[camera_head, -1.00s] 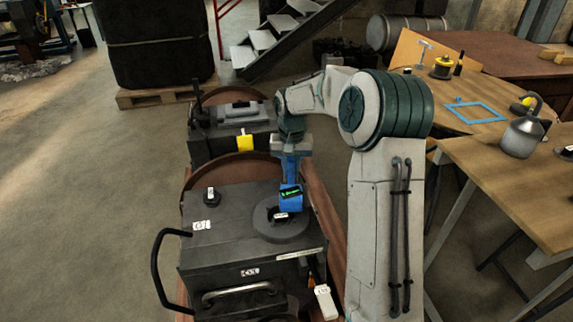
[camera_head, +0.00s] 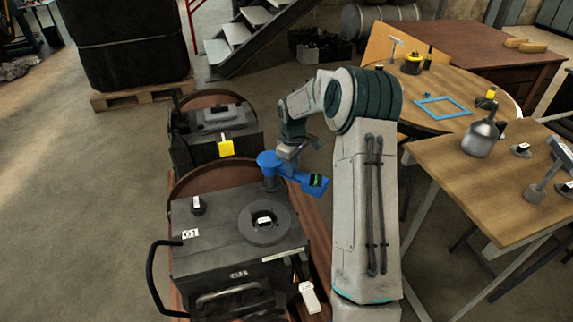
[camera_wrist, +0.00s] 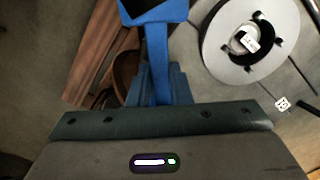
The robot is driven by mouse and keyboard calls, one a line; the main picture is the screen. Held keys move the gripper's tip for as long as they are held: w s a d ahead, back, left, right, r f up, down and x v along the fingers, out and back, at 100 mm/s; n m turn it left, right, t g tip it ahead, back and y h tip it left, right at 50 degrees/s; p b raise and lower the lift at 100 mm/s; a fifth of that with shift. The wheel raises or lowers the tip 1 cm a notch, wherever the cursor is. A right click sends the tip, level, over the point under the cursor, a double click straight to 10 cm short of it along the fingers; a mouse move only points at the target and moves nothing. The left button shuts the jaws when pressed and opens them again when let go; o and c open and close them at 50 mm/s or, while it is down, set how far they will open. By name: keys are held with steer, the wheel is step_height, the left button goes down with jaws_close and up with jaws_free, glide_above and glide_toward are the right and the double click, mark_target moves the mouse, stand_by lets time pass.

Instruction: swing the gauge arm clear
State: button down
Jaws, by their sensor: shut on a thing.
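The blue gauge arm (camera_head: 299,178) has a round pivot at its left end, on a post on the dark engine block (camera_head: 205,258). Its head, with a small green-lit display, hangs to the right, past the block's edge. My gripper (camera_head: 287,164) is shut on the gauge arm between pivot and head. In the wrist view, my gripper (camera_wrist: 161,80) has its fingers around the blue gauge arm (camera_wrist: 156,45). The round disc (camera_head: 264,224) on the block's top is uncovered and apart from the arm. It also shows in the wrist view (camera_wrist: 216,45).
A second block (camera_head: 187,150) with a yellow tag stands behind. A wooden workbench (camera_head: 455,165) with an oil can (camera_head: 482,138) stands at right. A black handle (camera_head: 151,270) juts from the block's left. Open floor lies to the left.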

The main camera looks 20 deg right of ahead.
steer(key=w+d+n+p, duration=0.2)
steer(key=w+n+p, duration=0.3)
steer(key=n, duration=0.5)
steer(key=shift+w+d, duration=0.4)
steer(key=shift+w, duration=0.4)
steer(key=shift+r, duration=0.1)
steer(key=c, duration=1.3)
jaws_free()
step_height(320, 180, up, 14)
steer(key=shift+f, duration=0.15)
